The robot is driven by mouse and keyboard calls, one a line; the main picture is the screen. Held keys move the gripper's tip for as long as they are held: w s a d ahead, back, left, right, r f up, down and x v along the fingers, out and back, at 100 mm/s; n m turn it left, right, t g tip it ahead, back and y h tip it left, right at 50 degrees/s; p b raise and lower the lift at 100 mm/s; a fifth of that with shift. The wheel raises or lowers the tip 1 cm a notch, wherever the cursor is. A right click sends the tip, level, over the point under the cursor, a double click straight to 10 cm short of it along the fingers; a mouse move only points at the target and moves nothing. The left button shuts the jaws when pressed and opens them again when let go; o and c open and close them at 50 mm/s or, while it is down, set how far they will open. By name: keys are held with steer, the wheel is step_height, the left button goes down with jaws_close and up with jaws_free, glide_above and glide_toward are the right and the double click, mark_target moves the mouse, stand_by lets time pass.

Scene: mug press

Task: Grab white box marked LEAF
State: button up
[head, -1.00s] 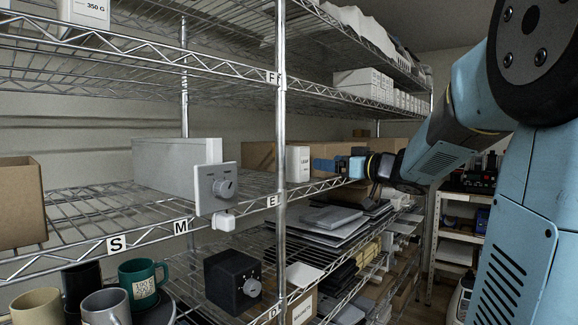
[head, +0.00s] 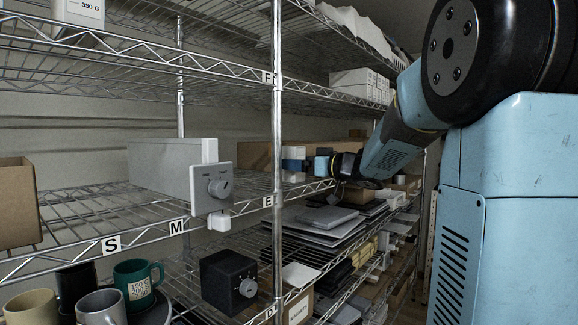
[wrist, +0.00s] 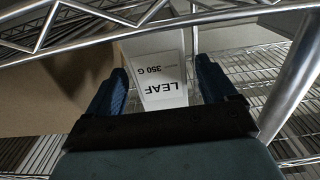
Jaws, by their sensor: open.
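The white box marked LEAF (wrist: 161,85) stands on the wire shelf and shows upside down in the wrist view, with "350 G" under its name. In the wrist view my gripper (wrist: 163,82) is open, with one blue finger on each side of the box. I cannot tell whether either finger touches it. In the head view my gripper (head: 305,165) reaches the shelf from the right, and its blue finger covers the middle of the box (head: 292,178). Part of the box shows above and below the finger.
A shelf post (head: 277,120) stands just left of the box. A cardboard box (head: 256,156) is behind it. A grey box with a dial (head: 212,185) sits further left on the same shelf. A shelf rail (wrist: 150,30) crosses the wrist view. Mugs and trays are on the shelf below.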

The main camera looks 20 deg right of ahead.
steer(key=x, duration=0.5)
steer(key=shift+r, duration=0.3)
steer(key=shift+c, duration=0.3)
steer(key=c, duration=1.2)
steer(key=shift+c, duration=0.3)
steer(key=shift+r, duration=0.1)
